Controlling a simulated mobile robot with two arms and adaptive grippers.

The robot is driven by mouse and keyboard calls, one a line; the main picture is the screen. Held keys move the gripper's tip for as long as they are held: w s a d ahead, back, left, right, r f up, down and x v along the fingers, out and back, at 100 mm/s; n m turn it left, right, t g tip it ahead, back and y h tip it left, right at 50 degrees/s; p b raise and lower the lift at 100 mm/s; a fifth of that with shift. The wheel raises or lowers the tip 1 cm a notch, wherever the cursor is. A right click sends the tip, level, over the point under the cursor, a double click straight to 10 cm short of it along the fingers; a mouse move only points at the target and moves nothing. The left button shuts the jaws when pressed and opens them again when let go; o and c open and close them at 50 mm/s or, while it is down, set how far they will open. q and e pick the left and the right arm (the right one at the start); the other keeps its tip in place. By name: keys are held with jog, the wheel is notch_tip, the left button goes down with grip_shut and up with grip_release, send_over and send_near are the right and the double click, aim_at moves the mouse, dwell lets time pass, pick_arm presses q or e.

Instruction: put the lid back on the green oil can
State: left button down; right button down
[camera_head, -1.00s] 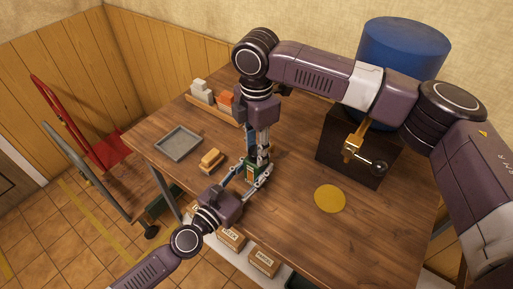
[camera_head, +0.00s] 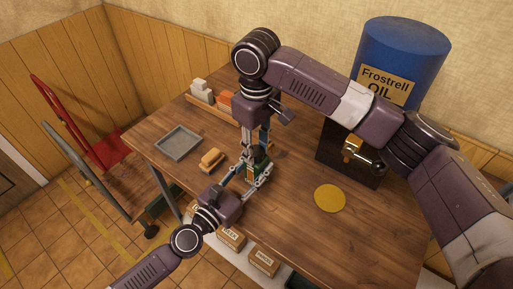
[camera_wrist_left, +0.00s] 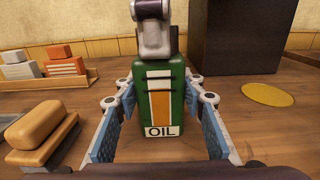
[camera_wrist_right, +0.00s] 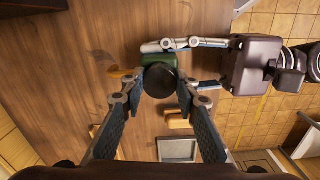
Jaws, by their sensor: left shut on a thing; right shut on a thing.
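The green oil can (camera_wrist_left: 160,108), with an orange stripe and an OIL label, stands upright on the table. In the head view the can (camera_head: 261,170) is largely covered by my grippers. My left gripper (camera_wrist_left: 160,100) is shut on its sides. My right gripper (camera_wrist_right: 160,84) comes down from above, shut on the round black lid (camera_wrist_right: 159,80). In the right wrist view the lid overlaps the can's top, with a green edge of the can (camera_wrist_right: 158,60) showing. I cannot tell whether the lid is seated or just above the can.
A yellow disc (camera_head: 330,198) lies right of the can. A dark box press with a brass part (camera_head: 352,147) stands behind it, near a blue barrel (camera_head: 402,55). A wooden brush-like block (camera_head: 211,159) and grey tray (camera_head: 178,142) are left. The front right table is clear.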

jog(key=c, duration=1.4)
grip_release()
jog(key=shift+r, duration=0.15)
notch_tip(320, 180, up, 12)
pick_arm(q)
jog(key=c, duration=1.2)
grip_release()
jog(key=shift+s, duration=0.1)
jog(key=v, duration=1.2)
